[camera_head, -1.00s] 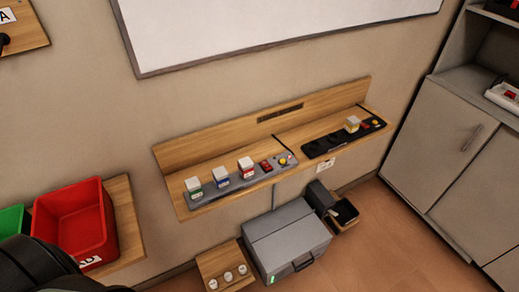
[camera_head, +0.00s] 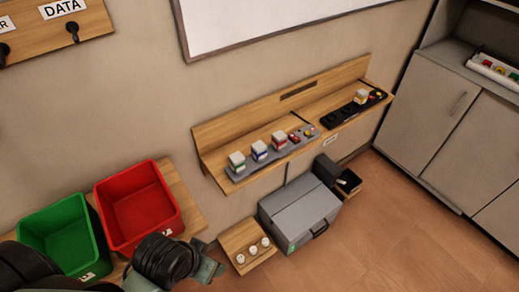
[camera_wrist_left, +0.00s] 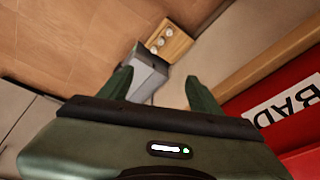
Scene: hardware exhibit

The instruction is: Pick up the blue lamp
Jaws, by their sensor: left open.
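The blue lamp (camera_head: 260,151) is a small white-topped block with a blue band. It stands upright on a grey panel (camera_head: 243,174) on the wooden wall shelf, between a green-banded lamp (camera_head: 237,162) and a red-banded lamp (camera_head: 279,141). My left gripper (camera_head: 208,260) is at the lower left of the head view, below and left of the shelf and well apart from the lamp. In the left wrist view the gripper (camera_wrist_left: 158,84) shows two spread fingers, empty. The blue lamp does not show there. My right gripper is not in view.
A red bin (camera_head: 138,206) and a green bin (camera_head: 65,238) stand on a wooden shelf beside my left arm. A grey case (camera_head: 300,212) and a small wooden stand (camera_head: 238,240) are below the lamp shelf. Cabinets (camera_head: 428,124) stand at right; the floor in front is clear.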

